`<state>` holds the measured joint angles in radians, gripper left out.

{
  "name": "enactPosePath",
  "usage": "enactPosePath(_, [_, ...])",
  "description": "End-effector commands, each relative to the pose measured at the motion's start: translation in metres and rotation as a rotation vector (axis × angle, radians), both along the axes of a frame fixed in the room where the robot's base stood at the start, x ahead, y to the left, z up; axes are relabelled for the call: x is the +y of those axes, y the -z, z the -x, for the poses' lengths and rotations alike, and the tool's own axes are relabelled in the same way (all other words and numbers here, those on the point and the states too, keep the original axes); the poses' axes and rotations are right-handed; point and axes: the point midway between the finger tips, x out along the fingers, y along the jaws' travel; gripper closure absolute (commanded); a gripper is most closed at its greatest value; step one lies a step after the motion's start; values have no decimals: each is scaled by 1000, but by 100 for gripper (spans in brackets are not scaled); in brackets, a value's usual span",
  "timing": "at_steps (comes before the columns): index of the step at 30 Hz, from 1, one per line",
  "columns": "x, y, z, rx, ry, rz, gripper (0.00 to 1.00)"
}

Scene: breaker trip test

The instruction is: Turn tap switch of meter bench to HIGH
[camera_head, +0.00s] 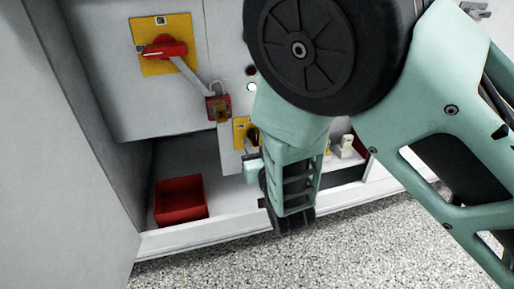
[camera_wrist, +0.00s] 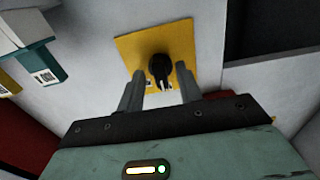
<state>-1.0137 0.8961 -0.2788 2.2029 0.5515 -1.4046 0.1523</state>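The tap switch is a black rotary knob (camera_wrist: 160,70) on a yellow plate (camera_wrist: 135,55) in the wrist view. The knob's pointer end faces down toward my gripper in that view; its position labels are too small to read. My gripper (camera_wrist: 160,88) is open, with one grey finger on each side of the knob's lower end. I cannot tell if the fingers touch it. In the head view the yellow plate (camera_head: 240,130) shows only in part, with my arm covering most of the switch. My gripper's fingers are hidden there behind my own wrist.
A red rotary handle (camera_head: 165,50) on a yellow plate and a red padlock-like block (camera_head: 218,106) are above left. A red bin (camera_head: 180,199) stands on the bench's lower shelf. Light-coloured parts (camera_head: 345,146) stand right of my wrist. A teal-tipped tag (camera_wrist: 42,72) hangs at upper left in the wrist view.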

Motion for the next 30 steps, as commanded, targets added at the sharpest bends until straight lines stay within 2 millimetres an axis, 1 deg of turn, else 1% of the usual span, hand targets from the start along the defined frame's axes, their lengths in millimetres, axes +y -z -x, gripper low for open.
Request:
enactPosePath(4, [2, 0, -8, 0, -1, 0, 65])
enactPosePath(12, [3, -1, -9, 1, -1, 1, 65])
enactPosePath(13, [3, -1, -9, 1, -1, 0, 67])
enactPosePath(16, [3, 0, -9, 1, -1, 0, 95])
enactPosePath(17, [3, 0, -9, 1, -1, 0, 100])
enactPosePath(25, [2, 0, -9, 4, 0, -9, 100])
enactPosePath(30, [2, 0, -9, 18, 1, -58, 100])
